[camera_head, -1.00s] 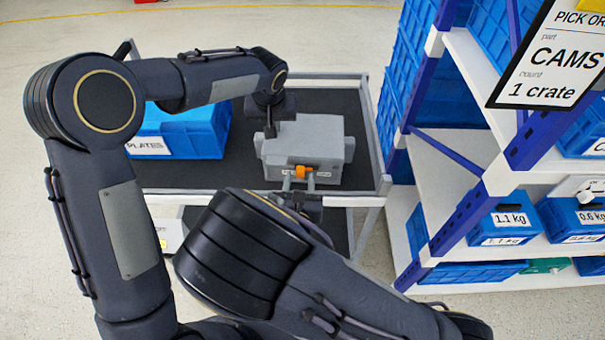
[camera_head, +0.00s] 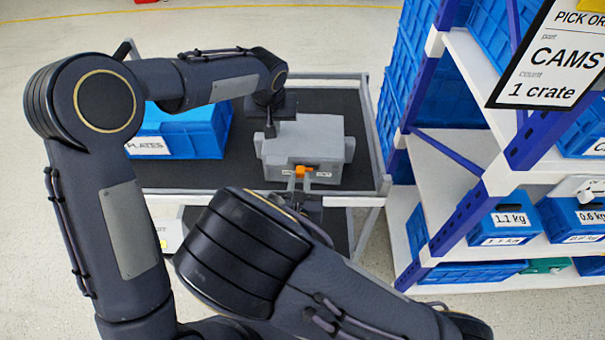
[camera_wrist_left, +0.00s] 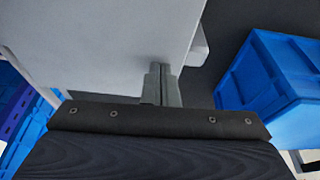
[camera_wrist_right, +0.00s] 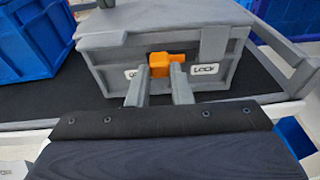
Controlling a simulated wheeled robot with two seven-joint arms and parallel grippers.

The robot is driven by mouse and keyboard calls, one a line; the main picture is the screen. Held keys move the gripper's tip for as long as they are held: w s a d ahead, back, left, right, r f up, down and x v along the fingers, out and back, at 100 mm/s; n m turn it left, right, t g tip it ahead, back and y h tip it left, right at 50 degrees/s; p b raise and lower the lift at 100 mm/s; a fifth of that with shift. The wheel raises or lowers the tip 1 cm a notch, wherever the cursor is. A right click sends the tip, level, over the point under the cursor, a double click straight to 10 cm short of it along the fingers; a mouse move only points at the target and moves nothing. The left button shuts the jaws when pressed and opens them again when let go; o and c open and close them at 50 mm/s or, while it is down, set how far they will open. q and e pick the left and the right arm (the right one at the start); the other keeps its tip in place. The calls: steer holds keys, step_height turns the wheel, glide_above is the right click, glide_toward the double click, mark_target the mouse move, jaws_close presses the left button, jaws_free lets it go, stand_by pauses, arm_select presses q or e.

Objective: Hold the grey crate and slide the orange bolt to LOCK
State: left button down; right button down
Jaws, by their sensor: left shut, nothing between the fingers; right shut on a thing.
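The grey crate (camera_head: 318,148) stands on the dark cart top. The orange bolt (camera_wrist_right: 160,65) is on its front face, between a partly hidden label on the left and the LOCK label (camera_wrist_right: 204,70) on the right. My right gripper (camera_wrist_right: 160,82) is shut on the orange bolt from the front, one finger on each side; it also shows in the head view (camera_head: 300,182).
A blue PLATES crate (camera_head: 185,130) stands to the left on the cart (camera_head: 350,97). A shelf rack (camera_head: 450,180) with blue bins stands close on the right. The black cart surface is clear behind the grey crate.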

arm_select(q)
steer(key=shift+s+f, duration=0.2)
steer(key=shift+f, duration=0.15)
arm_select(e)
steer(key=shift+s+d, duration=0.1)
steer(key=shift+d, duration=1.15)
steer(key=c, duration=1.3)
jaws_free()
steer(key=shift+s+a+r, duration=0.1)
steer(key=shift+s+r, duration=0.15)
steer(key=shift+s, duration=1)
steer(key=shift+s+a+r, duration=0.1)
steer(key=shift+s+r, duration=0.1)
steer(key=shift+s, duration=1)
arm_select(q)
steer(key=shift+w+r+p, duration=0.1)
steer(key=shift+r+p, duration=0.3)
steer(key=shift+r, duration=0.2)
steer(key=shift+w+r+p, duration=0.1)
steer(key=shift+r+p, duration=1.55)
steer(key=shift+r, duration=1.05)
arm_select(e)
step_height(320, 180, up, 4)
steer(key=shift+f, duration=0.1)
steer(key=shift+d, duration=0.1)
